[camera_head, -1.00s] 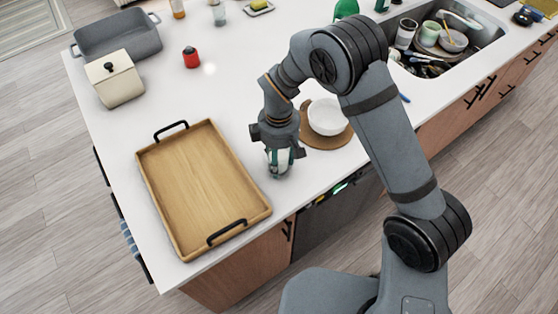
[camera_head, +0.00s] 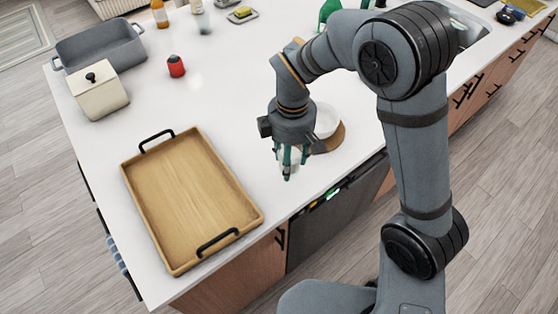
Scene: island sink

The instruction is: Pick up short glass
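The short glass (camera_head: 292,158) is a small clear, whitish shape, partly hidden by the fingers of my gripper (camera_head: 290,164). My gripper points down at the counter, with its dark green fingers around the glass. It appears shut on the glass. I cannot tell clearly whether the glass is clear of the counter.
A wooden tray (camera_head: 256,213) with black handles lies to the left. A white bowl (camera_head: 326,122) on a round brown mat (camera_head: 333,143) sits just behind my gripper. The counter's front edge is close.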

